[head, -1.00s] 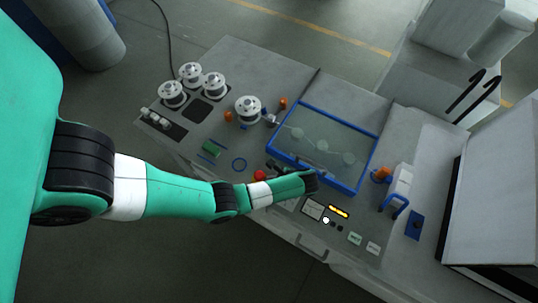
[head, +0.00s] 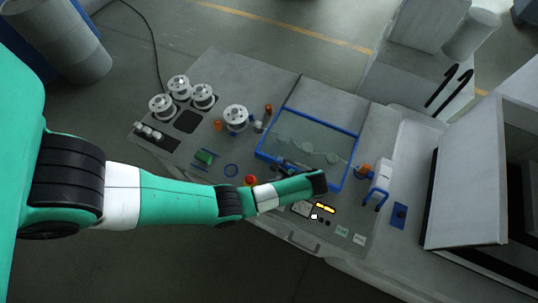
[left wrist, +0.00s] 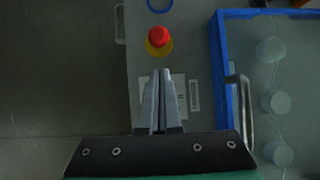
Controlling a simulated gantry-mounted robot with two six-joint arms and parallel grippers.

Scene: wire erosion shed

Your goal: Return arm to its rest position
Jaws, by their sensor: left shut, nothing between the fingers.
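My green and white left arm reaches in from the left in the head view, with its wrist low over the bench's front panel. My left gripper (left wrist: 164,76) shows best in the left wrist view. Its two grey fingers are together with nothing between them. It points toward the red button on a yellow base (left wrist: 159,40), which sits just beyond the fingertips in that view. The same red button (head: 251,180) shows in the head view just above my forearm. My right gripper is in neither view.
The bench (head: 240,70) holds a blue-framed tank (head: 344,172), several white spools (head: 236,117), a green part (head: 205,157) and a blue ring (head: 231,171). A lit yellow display (head: 326,208) lies beside my wrist. A grey cabinet (head: 478,180) stands at the right.

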